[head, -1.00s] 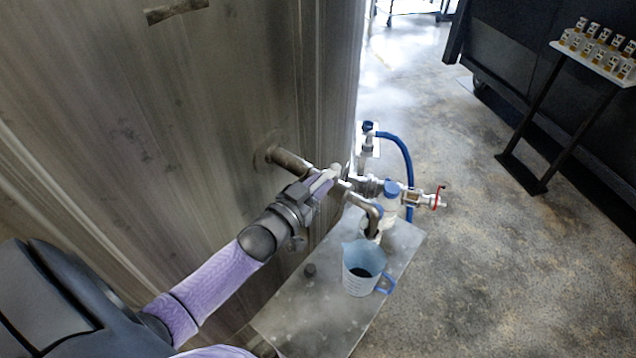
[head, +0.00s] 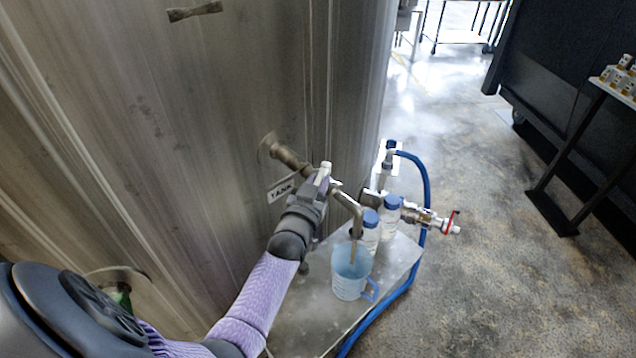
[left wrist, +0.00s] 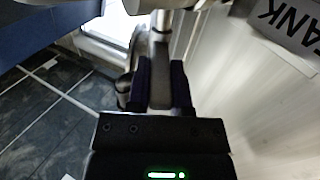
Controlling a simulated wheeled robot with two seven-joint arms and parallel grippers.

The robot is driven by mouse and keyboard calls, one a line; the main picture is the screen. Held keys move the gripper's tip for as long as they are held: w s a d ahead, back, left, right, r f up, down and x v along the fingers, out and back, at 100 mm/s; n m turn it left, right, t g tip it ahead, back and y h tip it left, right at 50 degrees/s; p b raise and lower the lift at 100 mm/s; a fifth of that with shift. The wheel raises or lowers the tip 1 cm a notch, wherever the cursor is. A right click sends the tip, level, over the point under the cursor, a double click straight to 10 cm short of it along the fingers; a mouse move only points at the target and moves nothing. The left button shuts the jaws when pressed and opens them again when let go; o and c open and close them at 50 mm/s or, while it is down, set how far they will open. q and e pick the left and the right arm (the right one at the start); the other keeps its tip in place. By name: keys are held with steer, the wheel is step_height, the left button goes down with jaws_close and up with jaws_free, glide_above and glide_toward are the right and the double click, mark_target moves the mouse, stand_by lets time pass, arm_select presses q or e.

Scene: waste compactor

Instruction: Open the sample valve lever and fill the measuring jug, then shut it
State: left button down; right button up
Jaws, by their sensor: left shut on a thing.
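My left gripper (head: 320,188) is shut on the sample valve lever (head: 326,167), whose pale end shows just past the fingers. In the left wrist view the lever (left wrist: 160,85) runs as a grey bar between the two dark fingers. The valve sits on a pipe coming out of the tank wall, and a bent metal spout (head: 350,203) leads from it. A thin brownish stream appears to run from the spout into the measuring jug (head: 350,287). The jug is light blue, upright, its handle to the right; the liquid level is unclear. My right gripper is out of view.
The jug stands on a small metal shelf (head: 310,315). Two blue-capped bottles (head: 390,217) stand close behind it. A red-handled valve (head: 447,222) juts out to the right, and a blue hose (head: 427,190) loops past the shelf's right edge. A "TANK" label (head: 283,188) hangs left of the lever.

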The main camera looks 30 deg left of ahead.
arm_select(q)
steer(key=shift+d+y, duration=0.15)
steer(key=shift+y, duration=0.15)
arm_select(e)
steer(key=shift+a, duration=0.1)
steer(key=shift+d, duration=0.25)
arm_select(q)
steer(key=c, duration=0.5)
jaws_free()
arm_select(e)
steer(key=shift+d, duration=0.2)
arm_select(q)
steer(key=p+v, duration=0.1)
steer(key=v, duration=0.9)
steer(key=shift+r, duration=0.1)
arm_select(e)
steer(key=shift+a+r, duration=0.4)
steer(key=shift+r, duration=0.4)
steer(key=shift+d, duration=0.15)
